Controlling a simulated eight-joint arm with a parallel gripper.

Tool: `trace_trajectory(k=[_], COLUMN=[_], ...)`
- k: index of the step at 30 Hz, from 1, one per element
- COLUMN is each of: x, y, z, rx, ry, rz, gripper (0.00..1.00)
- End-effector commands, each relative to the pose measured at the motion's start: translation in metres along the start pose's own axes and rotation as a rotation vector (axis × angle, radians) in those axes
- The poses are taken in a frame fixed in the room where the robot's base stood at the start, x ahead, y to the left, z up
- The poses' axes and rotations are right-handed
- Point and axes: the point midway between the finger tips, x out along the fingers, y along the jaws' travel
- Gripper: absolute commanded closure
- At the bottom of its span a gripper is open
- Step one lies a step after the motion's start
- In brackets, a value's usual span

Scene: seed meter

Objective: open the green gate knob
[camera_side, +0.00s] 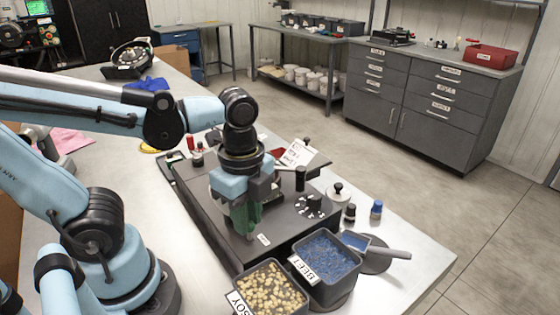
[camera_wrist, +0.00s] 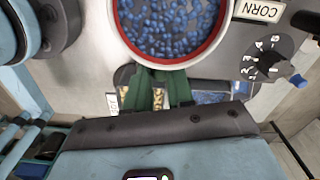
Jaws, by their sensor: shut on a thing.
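My gripper (camera_side: 246,226) points down at the front of the dark seed meter (camera_side: 210,222) in the side view. Its two green fingers also show in the wrist view (camera_wrist: 163,75), close to the front of a round hopper (camera_wrist: 215,42) with a red rim and blue seeds inside. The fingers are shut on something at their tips. The green gate knob cannot be told apart from the green fingers in either view, and the fingertips are partly hidden beneath the hopper's rim.
A SOY bin (camera_side: 240,305) of yellow seeds and a BEET bin (camera_side: 325,297) of blue seeds stand just in front of the meter. A numbered dial (camera_wrist: 268,58) and a CORN label (camera_wrist: 258,11) are beside the hopper. A scoop (camera_side: 385,250) lies at the right.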

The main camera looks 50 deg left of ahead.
Motion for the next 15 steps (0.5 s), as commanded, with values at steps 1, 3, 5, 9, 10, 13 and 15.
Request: trace_trajectory(k=[1,3,5,9,10,13,15], x=[0.000,0.000,0.000,0.000,0.000,0.000,0.000], y=[0.001,0.003,0.004,0.005,0.005,0.005,0.005], z=[-0.004,-0.010,-0.015,-0.018,-0.018,-0.018,-0.018], rx=[0.005,0.006,0.006,0.002,0.002,0.002,0.002], ry=[0.000,0.000,0.000,0.001,0.001,0.001,0.002], rz=[0.002,0.002,0.002,0.002,0.002,0.002,0.002], gripper=[1.00,1.00,1.00,1.00,1.00,1.00,0.75])
